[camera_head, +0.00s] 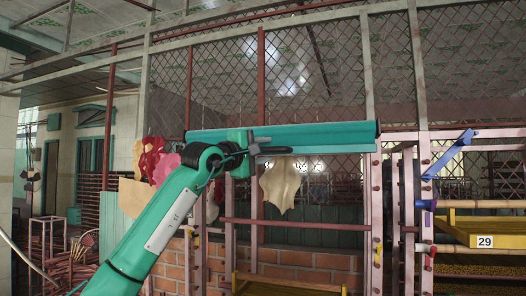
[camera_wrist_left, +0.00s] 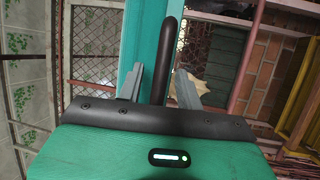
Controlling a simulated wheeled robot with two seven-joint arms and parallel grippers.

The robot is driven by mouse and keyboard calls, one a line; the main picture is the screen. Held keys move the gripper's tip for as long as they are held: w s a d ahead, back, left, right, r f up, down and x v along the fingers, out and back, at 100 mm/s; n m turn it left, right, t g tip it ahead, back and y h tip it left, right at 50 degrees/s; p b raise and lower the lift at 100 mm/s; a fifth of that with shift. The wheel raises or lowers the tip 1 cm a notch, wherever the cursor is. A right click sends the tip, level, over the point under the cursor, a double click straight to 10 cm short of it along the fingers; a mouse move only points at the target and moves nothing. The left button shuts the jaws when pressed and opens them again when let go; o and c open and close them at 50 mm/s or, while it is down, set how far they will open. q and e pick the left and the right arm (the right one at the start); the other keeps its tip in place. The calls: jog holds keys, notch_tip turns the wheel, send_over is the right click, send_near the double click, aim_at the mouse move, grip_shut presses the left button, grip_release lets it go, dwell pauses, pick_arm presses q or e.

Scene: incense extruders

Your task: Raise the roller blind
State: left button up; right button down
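The teal roller blind (camera_head: 335,134) runs level across the top of the wooden frame, with a thin strip showing just under the roll. It appears rolled up, with open space below it. My left gripper (camera_head: 262,146) is at the left part of the blind, close against its lower edge. In the left wrist view, the blind is a teal strip (camera_wrist_left: 128,35) beside a dark bar (camera_wrist_left: 168,50). The bar lies between the two grey fingers (camera_wrist_left: 160,82). The fingers stand apart, with a gap beside the bar. Whether either finger touches it is unclear. My right gripper is not in view.
A tan hide-like sheet (camera_head: 281,186) hangs below the blind. Red and pink pieces (camera_head: 150,157) hang to the left. A brick wall (camera_head: 285,262) and a yellow rack (camera_head: 485,235) marked 29 stand below and right. Wire mesh (camera_head: 330,75) is behind.

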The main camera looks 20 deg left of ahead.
pick_arm(q)
jog(key=shift+s+a+f, duration=0.15)
jog(key=shift+s+f, duration=0.05)
jog(key=shift+s, duration=0.05)
jog(key=b+v, duration=0.7)
jog(key=v, duration=0.6)
jog(key=shift+r, duration=0.2)
jog(key=shift+s, duration=0.1)
